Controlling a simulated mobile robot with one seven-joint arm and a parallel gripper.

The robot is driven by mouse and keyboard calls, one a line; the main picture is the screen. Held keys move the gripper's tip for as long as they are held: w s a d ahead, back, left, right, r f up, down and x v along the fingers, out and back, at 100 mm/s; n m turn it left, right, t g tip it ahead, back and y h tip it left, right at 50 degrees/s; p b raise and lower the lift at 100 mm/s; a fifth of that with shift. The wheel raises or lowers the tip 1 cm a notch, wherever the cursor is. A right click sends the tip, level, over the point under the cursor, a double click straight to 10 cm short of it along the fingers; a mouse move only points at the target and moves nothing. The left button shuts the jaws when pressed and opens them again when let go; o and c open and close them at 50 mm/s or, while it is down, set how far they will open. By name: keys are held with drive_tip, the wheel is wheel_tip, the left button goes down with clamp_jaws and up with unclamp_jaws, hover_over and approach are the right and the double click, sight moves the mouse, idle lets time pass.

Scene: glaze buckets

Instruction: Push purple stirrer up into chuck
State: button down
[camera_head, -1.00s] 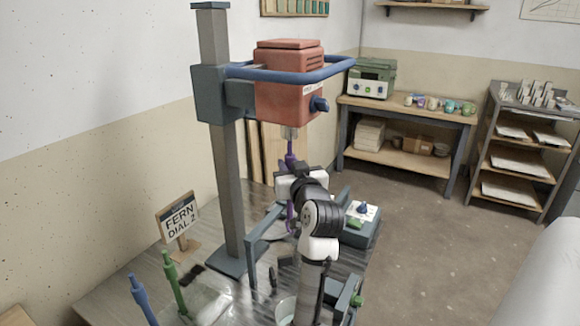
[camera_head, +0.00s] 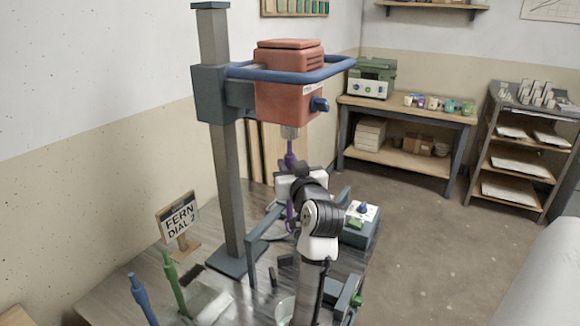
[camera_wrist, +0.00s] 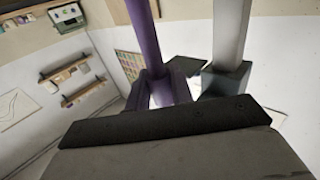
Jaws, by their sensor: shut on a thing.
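The purple stirrer (camera_head: 290,153) stands upright under the red mixer head (camera_head: 289,88). Its upper end meets the underside of the grey chuck (camera_head: 289,132); I cannot tell how far inside it reaches. My gripper (camera_head: 292,174) is shut on the stirrer's shaft below the chuck. Part of the stirrer shows below my gripper, and its lower end is hidden by my arm. In the wrist view the purple shaft (camera_wrist: 144,38) rises between the fingers of my gripper (camera_wrist: 160,88).
The grey stand column (camera_head: 225,170) rises close to the left of the stirrer. A blue guard bar (camera_head: 335,69) rings the mixer head. Blue and green stirrers (camera_head: 174,280) stand at the bench's front left, near a sign (camera_head: 178,218) reading "FERN DIAL 2".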

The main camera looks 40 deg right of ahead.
sight(290, 154)
drive_tip(key=shift+r+p, duration=1.25)
drive_tip(key=shift+r, duration=0.5)
idle(2.2)
drive_tip(key=c, duration=1.1)
unclamp_jaws()
drive_tip(key=shift+c, duration=0.2)
drive_tip(key=b+v, duration=0.4)
drive_tip(key=v, duration=1)
drive_tip(key=shift+w, duration=0.1)
